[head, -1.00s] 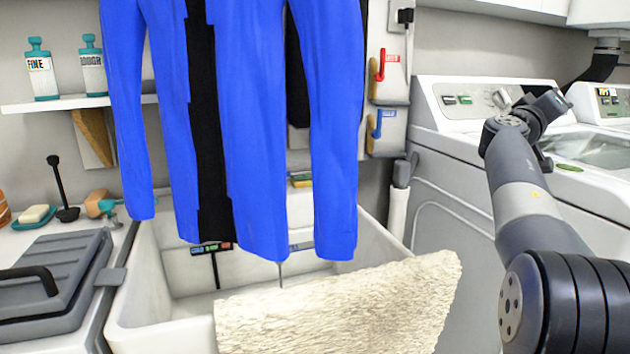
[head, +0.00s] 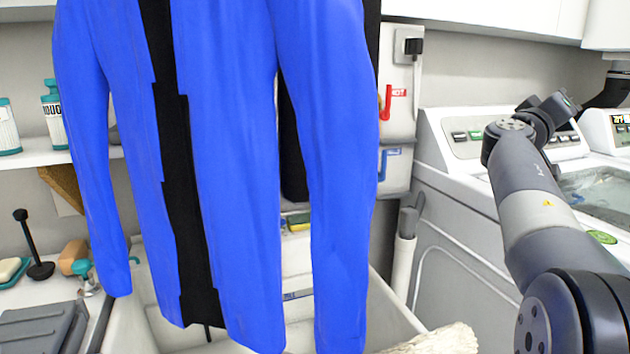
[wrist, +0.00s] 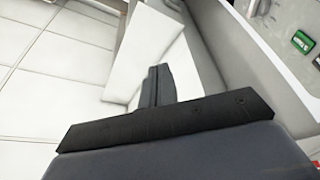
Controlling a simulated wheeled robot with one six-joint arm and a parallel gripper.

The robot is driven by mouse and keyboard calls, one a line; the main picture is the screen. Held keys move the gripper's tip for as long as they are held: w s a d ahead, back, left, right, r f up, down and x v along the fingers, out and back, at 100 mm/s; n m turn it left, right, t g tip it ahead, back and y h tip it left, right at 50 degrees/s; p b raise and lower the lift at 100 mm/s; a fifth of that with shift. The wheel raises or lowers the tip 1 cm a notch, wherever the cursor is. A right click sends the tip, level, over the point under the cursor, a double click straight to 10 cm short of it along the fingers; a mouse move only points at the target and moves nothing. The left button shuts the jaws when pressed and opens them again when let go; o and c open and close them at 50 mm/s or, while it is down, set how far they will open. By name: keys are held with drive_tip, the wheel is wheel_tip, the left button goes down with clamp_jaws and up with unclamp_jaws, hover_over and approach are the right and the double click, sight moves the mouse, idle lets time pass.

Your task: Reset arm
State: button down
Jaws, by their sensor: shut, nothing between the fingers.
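My arm reaches up on the right of the head view, bent at its wrist in front of the washing machines. My gripper (wrist: 156,72) shows in the wrist view as dark fingers closed together with nothing between them. It is apart from other things, with pale floor tiles (wrist: 50,75) and white panels behind it. In the head view the fingers cannot be made out clearly at the arm's end.
A blue and black garment (head: 235,150) hangs close in front, over a white sink (head: 135,325). A cream fluffy cloth (head: 445,342) lies at the sink's front. A white washing machine (head: 450,235) stands behind my arm. A shelf (head: 30,158) is at left.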

drive_tip(key=w+a+r+n+y+p, duration=0.1)
drive_tip(key=w+r+n+p, duration=0.3)
drive_tip(key=w+p, duration=0.4)
drive_tip(key=a+r+p, duration=0.1)
drive_tip(key=p, duration=0.6)
drive_tip(key=shift+a+n+t+y, duration=0.3)
drive_tip(key=shift+a, duration=0.1)
drive_tip(key=shift+f, duration=0.15)
